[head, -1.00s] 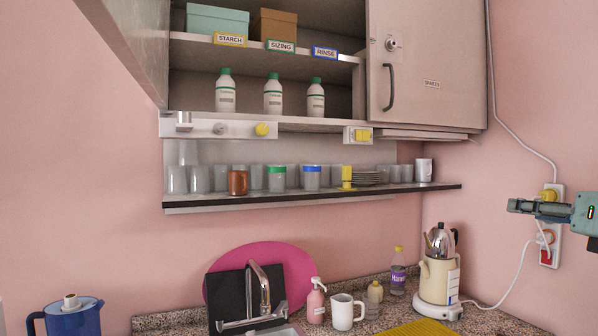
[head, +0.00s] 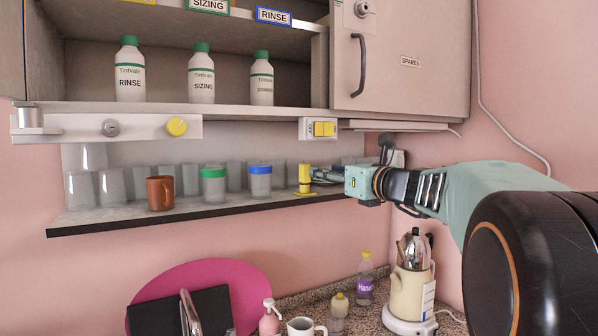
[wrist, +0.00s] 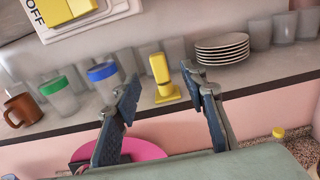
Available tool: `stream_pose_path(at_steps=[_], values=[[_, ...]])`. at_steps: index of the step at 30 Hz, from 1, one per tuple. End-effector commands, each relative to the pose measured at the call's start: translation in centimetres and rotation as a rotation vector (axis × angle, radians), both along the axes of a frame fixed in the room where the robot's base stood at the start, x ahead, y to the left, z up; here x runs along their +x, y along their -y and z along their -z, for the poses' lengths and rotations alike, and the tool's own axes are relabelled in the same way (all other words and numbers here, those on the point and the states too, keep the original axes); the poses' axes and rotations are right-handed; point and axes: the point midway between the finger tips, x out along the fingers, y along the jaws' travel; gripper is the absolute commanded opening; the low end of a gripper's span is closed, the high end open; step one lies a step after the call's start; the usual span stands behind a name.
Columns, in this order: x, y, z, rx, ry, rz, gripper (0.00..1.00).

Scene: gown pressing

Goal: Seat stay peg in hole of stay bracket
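A yellow upright piece with a wider foot, which looks like the stay peg (head: 305,177), stands on the wall shelf near its front edge. In the wrist view the yellow piece (wrist: 161,76) shows in the gap between my fingertips, apart from both. My gripper (head: 325,176) is at its right in the head view; the wrist view shows the gripper (wrist: 160,84) open and empty.
The shelf (head: 120,217) holds a brown mug (head: 160,192), a green-banded cup (head: 213,184), a blue-banded cup (head: 260,181) and several grey cups. A plate stack (wrist: 222,48) stands right of the yellow piece. A yellow switch (head: 324,129) is above.

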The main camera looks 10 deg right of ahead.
Motion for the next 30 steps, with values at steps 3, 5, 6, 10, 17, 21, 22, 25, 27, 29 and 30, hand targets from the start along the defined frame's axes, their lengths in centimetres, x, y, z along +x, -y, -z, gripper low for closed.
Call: stream_pose_path(at_steps=[3,5,6,10,17,21,22,25,27,29,30], values=[[1.9,-0.9,0.0,0.001,-0.002,-0.002,0.39],[2.5,-1.1,0.0,0.001,-0.002,-0.002,0.39],[2.8,-1.2,0.1,0.001,-0.001,-0.001,0.39],[3.5,-1.6,0.1,0.001,-0.001,-0.001,0.39],[6.3,-3.2,0.9,0.000,-0.002,-0.002,0.39],[7.6,-3.6,0.8,0.001,-0.001,-0.001,0.39],[7.8,-3.6,0.9,0.001,-0.001,0.000,0.39],[8.0,-3.7,0.9,0.001,-0.001,0.000,0.39],[8.0,-3.7,0.9,0.001,0.000,0.001,0.39],[8.0,-3.7,0.9,0.001,-0.001,0.001,0.39],[8.0,-3.7,0.9,0.001,-0.001,0.001,0.39]])
